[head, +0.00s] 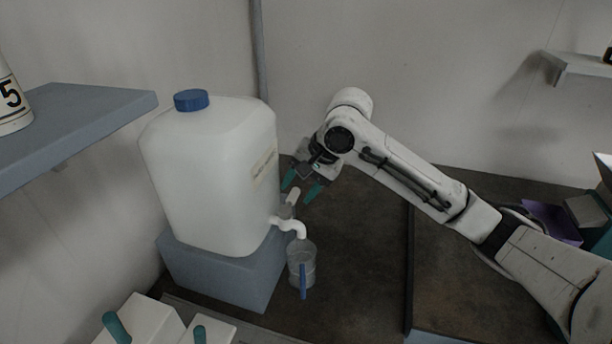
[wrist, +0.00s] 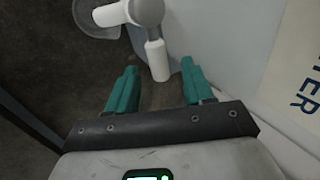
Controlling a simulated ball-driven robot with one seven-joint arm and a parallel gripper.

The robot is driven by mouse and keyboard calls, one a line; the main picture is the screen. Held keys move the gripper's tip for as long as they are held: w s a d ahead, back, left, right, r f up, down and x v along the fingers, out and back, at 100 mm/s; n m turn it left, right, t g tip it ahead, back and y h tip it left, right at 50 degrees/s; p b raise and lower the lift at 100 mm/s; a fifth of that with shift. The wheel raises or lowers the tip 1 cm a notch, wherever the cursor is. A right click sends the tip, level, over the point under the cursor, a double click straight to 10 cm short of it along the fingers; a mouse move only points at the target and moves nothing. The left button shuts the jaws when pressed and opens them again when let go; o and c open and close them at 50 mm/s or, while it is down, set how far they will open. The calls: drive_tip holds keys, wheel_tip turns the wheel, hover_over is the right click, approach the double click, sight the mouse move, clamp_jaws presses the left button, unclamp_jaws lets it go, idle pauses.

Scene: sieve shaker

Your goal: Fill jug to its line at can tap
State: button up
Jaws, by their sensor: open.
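The white can (head: 205,175) with a blue cap stands on a blue-grey block (head: 222,272). Its white tap (head: 290,226) sticks out low at the front right, with an upright lever (head: 293,197) above it. The clear jug (head: 301,262) stands below the spout with its blue handle facing me; its line and water level cannot be made out. My gripper (head: 302,188) is open at the tap lever, with teal fingers. In the wrist view the lever (wrist: 157,60) shows between the two fingertips (wrist: 159,68), apart from both. The jug's rim (wrist: 82,22) is partly hidden under the tap there.
A blue-grey shelf (head: 70,125) holds a white container (head: 12,100) at the left. White boxes with teal knobs (head: 140,322) stand at the front left. A purple tray (head: 550,222) lies at the right. The dark bench right of the jug is clear.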

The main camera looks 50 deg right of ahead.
drive_tip(key=shift+f, duration=0.2)
clamp_jaws()
idle(0.4)
